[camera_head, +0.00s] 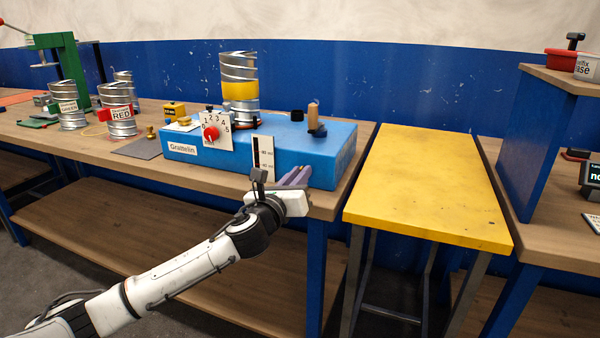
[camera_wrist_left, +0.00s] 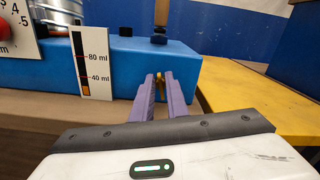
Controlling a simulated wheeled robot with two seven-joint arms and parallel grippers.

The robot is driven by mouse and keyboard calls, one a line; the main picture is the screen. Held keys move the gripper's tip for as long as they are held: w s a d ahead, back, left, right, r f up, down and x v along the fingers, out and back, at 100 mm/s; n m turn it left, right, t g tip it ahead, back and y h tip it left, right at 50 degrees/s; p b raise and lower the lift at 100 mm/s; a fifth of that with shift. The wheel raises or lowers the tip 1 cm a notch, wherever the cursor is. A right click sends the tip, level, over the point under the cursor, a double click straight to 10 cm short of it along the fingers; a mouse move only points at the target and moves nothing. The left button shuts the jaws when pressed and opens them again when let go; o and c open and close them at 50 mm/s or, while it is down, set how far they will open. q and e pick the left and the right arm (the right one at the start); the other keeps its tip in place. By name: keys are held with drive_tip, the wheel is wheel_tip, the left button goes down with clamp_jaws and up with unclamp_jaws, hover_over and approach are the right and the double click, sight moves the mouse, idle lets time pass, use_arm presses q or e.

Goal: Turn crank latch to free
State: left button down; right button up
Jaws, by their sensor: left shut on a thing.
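The blue machine (camera_head: 280,150) marked "Grattelin" stands on the wooden bench and also shows in the left wrist view (camera_wrist_left: 125,62). A dark crank piece with an upright wooden handle (camera_head: 314,116) sits on its top right. My left gripper (camera_head: 303,171) is at the machine's front face, near the right end. In the left wrist view its purple fingers (camera_wrist_left: 160,80) are shut on a small brass-coloured piece (camera_wrist_left: 160,90), which looks like the latch. The fingers hide most of this piece, so its turn angle cannot be told. My right gripper is not in view.
A white gauge plate (camera_head: 263,158) stands just left of my gripper. A dial panel (camera_head: 216,132) and a spiral duct with a yellow band (camera_head: 240,90) are farther left. A bare yellow table (camera_head: 430,185) stands to the right, past a narrow gap.

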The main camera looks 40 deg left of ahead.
use_arm(q)
drive_tip(key=n+p, duration=0.1)
drive_tip(key=n, duration=0.1)
drive_tip(key=shift+a+n, duration=0.15)
drive_tip(key=shift+n, duration=0.25)
drive_tip(key=n, duration=0.2)
drive_tip(key=n+p, duration=0.1)
drive_tip(key=n, duration=0.1)
drive_tip(key=shift+s+a+f+n, duration=0.1)
drive_tip(key=shift+a+f+n, duration=0.1)
drive_tip(key=shift+n, duration=0.1)
drive_tip(key=n, duration=0.3)
drive_tip(key=shift+f, duration=0.2)
drive_tip(key=shift+a+f+n+p, duration=0.15)
drive_tip(key=shift+n+p, duration=0.35)
drive_tip(key=shift+n, duration=1.2)
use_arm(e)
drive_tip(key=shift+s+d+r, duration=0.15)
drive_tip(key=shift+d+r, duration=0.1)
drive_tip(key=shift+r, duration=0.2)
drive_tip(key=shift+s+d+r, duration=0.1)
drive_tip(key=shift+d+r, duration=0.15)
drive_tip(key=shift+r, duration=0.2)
use_arm(q)
drive_tip(key=c, duration=2)
unclamp_jaws()
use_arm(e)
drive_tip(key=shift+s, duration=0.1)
